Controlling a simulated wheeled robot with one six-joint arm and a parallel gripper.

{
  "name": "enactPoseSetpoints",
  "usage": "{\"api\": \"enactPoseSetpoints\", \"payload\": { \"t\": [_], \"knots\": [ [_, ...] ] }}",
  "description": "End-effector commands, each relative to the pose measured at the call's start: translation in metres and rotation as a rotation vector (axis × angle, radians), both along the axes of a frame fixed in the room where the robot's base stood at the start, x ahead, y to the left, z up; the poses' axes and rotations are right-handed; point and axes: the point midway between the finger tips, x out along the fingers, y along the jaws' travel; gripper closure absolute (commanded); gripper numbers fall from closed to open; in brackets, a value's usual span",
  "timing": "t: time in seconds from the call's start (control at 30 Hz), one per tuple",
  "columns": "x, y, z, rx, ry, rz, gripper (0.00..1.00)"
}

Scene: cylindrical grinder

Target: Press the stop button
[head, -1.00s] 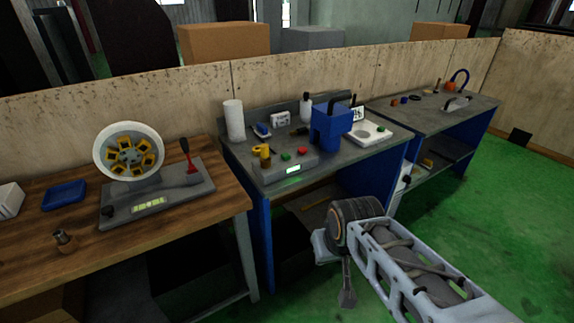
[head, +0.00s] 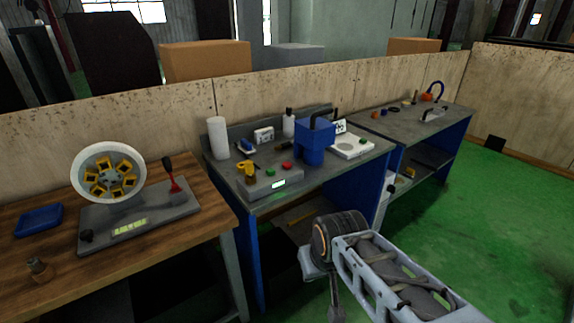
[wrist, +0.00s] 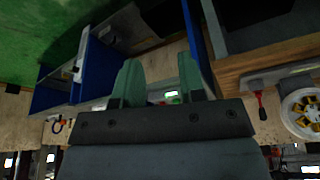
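A red button (head: 286,165) sits on top of a low grey control box (head: 262,190) on the middle bench, to the right of a green button (head: 270,171). No label on the red button can be read. A small lit green display is on the box's front. My gripper (wrist: 162,78) is open and empty, its two green fingers spread apart in the wrist view. The wrist view appears upside down, with the lit display (wrist: 171,94) small between the fingers. In the head view my arm's end is in front of the bench, lower and apart from the buttons.
A blue machine (head: 314,140) stands right of the box, near a white plate (head: 353,146). A yellow part (head: 247,172) is left of the buttons. A wooden bench (head: 150,268) with a wheel-shaped fixture (head: 108,172) is at left. Green floor (head: 500,220) is free at right.

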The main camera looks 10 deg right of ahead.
Motion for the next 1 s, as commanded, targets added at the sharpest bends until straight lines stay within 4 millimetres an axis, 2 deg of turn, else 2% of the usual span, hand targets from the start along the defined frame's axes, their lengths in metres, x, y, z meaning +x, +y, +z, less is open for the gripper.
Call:
{"api": "enactPoseSetpoints", "payload": {
  "t": [0.07, 0.37, 1.0],
  "knots": [
    [0.0000, 0.0000, 0.0000, 0.000, 0.000, 0.000, 0.71],
    [0.0000, 0.0000, 0.0000, 0.000, 0.000, 0.000, 1.00],
    [0.0000, 0.0000, 0.0000, 0.000, 0.000, 0.000, 1.00]
  ]
}}
